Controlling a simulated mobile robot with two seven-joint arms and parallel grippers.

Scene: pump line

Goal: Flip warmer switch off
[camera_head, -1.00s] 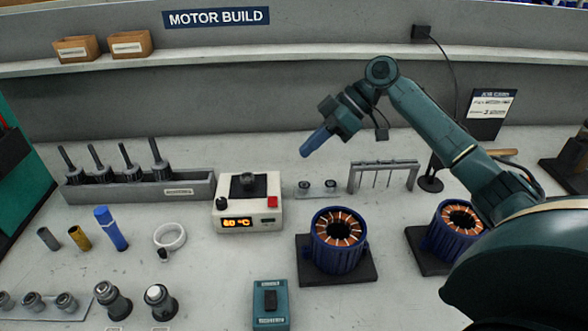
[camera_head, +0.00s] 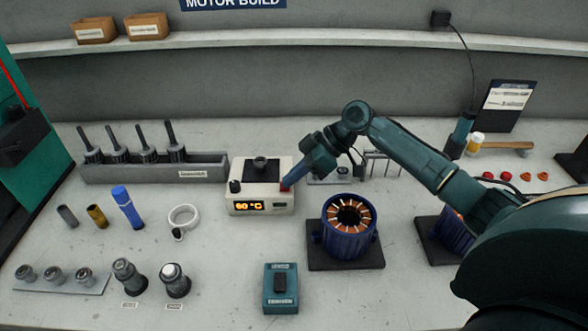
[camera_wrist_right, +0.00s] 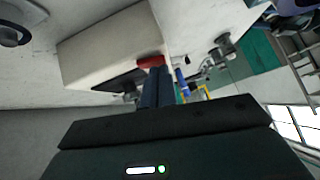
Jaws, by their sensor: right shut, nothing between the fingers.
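The warmer (camera_head: 243,207) is a cream box with an orange "60 °C" display, a black knob at its left and a dark round part on top. It also shows in the right wrist view (camera_wrist_right: 95,50). Its red switch (camera_head: 284,186) is at the front right of its top, partly hidden by my right gripper (camera_head: 286,182). In the right wrist view the red switch (camera_wrist_right: 150,61) is right at the tips of my shut, empty right gripper (camera_wrist_right: 153,70). The fingertips touch or nearly touch it; I cannot tell which. My left gripper is not in view.
A blue stator (camera_head: 348,240) on a black base stands right of the warmer. A teal box (camera_head: 281,290) with a black rocker is in front. A grey rack of rotors (camera_head: 150,172) is at the left. A small frame (camera_head: 385,157) stands behind my right arm.

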